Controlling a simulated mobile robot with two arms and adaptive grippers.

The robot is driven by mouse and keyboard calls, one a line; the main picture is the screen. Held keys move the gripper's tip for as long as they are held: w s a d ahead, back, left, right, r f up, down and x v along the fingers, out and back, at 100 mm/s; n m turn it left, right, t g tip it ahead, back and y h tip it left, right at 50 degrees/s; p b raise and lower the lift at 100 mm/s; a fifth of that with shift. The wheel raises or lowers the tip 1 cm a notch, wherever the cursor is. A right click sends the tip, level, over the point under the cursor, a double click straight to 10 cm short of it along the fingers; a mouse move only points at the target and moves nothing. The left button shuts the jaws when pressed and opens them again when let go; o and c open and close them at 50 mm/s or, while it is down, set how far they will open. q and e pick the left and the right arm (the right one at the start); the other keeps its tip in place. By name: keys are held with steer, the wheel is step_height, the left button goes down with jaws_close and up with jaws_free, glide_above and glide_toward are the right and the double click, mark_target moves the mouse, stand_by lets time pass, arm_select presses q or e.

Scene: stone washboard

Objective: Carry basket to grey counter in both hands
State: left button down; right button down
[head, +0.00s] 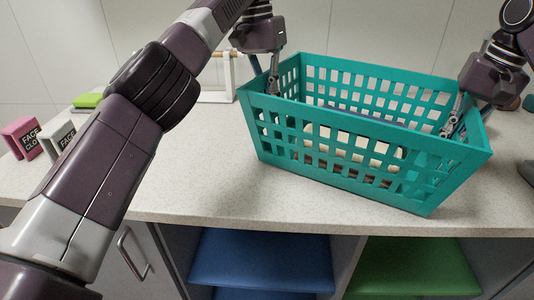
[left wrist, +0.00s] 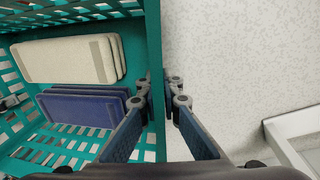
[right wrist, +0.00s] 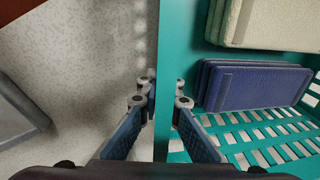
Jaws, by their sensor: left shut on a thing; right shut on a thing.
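A teal lattice basket (head: 350,158) is at the speckled light grey counter (head: 210,185), tilted in the head view; I cannot tell whether its base touches the counter. Cream slabs (left wrist: 70,60) and dark blue slabs (left wrist: 80,107) lie inside it. My left gripper (head: 274,85) is shut on the basket's left end wall, one finger inside and one outside, as the left wrist view (left wrist: 160,95) shows. My right gripper (head: 452,122) is shut on the right end wall in the same way, as the right wrist view (right wrist: 165,105) shows.
Pink (head: 22,137) and grey (head: 57,137) face cloth holders stand at the counter's left, near a green item (head: 88,100). Blue (head: 262,260) and green (head: 412,265) shelves are below. The counter in front of the basket is clear.

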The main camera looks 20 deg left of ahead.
mark_target(469, 114)
arm_select(q)
steer(key=shift+a+f, duration=0.1)
steer(key=shift+f, duration=0.2)
arm_select(e)
steer(key=shift+d+f, duration=0.1)
steer(key=shift+f, duration=0.15)
arm_select(q)
steer(key=c, duration=2.2)
jaws_free()
arm_select(e)
steer(key=c, duration=2.2)
jaws_free()
arm_select(q)
steer(key=shift+o, duration=0.4)
steer(key=shift+s+r, duration=0.15)
arm_select(e)
steer(key=shift+o, duration=0.4)
steer(key=shift+s+r, duration=0.1)
steer(key=shift+s, duration=0.05)
steer(key=shift+r, duration=0.3)
steer(key=shift+s+d+r, duration=0.1)
steer(key=shift+d+r, duration=0.1)
steer(key=shift+r, duration=0.95)
steer(key=shift+w+d+r, duration=0.1)
steer(key=shift+d+r, duration=0.05)
steer(key=shift+r, duration=0.95)
steer(key=shift+s+d+r, duration=0.1)
steer(key=shift+d+r, duration=0.1)
steer(key=shift+r, duration=0.95)
steer(key=shift+f, duration=0.1)
